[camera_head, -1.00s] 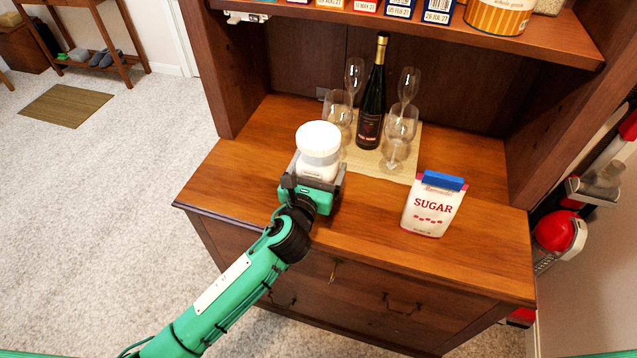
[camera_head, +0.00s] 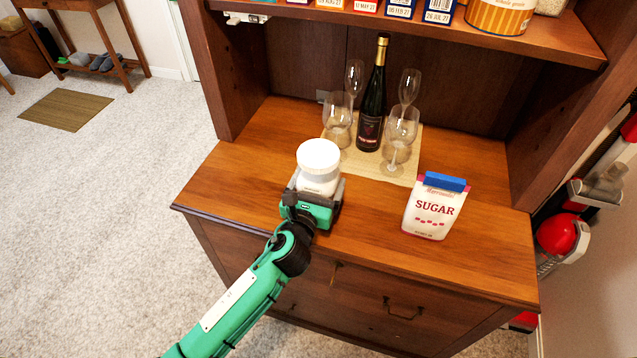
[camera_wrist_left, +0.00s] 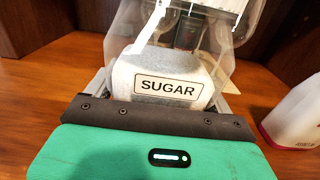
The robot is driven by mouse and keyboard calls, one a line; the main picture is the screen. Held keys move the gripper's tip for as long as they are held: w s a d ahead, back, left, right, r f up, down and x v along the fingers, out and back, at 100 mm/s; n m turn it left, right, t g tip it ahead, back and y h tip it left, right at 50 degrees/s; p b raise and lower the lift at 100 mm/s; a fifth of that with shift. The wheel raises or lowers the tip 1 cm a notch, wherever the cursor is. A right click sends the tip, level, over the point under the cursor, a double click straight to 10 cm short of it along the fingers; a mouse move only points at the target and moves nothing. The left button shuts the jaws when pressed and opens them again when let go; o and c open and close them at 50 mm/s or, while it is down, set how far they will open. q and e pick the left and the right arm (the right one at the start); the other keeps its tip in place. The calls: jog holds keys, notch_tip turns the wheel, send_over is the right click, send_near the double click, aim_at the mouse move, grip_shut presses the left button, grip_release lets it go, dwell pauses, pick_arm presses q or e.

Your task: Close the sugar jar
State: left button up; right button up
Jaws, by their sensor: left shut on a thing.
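The sugar jar (camera_head: 317,183) is a clear jar with white sugar inside and a white lid (camera_head: 319,154) at its top. In the left wrist view the jar (camera_wrist_left: 168,82) shows its SUGAR label, with clear wall above the sugar and part of the white lid (camera_wrist_left: 205,8) at the top edge. I cannot tell whether the lid is fully seated. My left gripper (camera_head: 318,186) is shut on the jar's lower body, near the left front of the hutch counter. The jar's base is hidden by the gripper. My right gripper is not in view.
A sugar bag (camera_head: 434,208) with a blue clip stands to the right on the counter (camera_head: 375,222). Behind the jar, a wine bottle (camera_head: 371,115) and several glasses (camera_head: 401,128) stand on a mat (camera_head: 397,176). A shelf (camera_head: 430,30) overhangs the back.

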pick_arm(q)
jog(key=o, duration=1.7)
jog(key=shift+f, duration=0.1)
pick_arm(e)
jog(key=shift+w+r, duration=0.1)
pick_arm(q)
jog(key=shift+s+a, duration=0.1)
jog(key=shift+s, duration=0.25)
jog(key=v, duration=0.5)
jog(key=shift+s+a, duration=0.1)
jog(key=shift+s, duration=0.05)
jog(key=v, duration=0.5)
jog(key=shift+s+b, duration=0.1)
jog(key=shift+b, duration=0.2)
jog(key=shift+s+a, duration=0.1)
jog(key=shift+s, duration=0.3)
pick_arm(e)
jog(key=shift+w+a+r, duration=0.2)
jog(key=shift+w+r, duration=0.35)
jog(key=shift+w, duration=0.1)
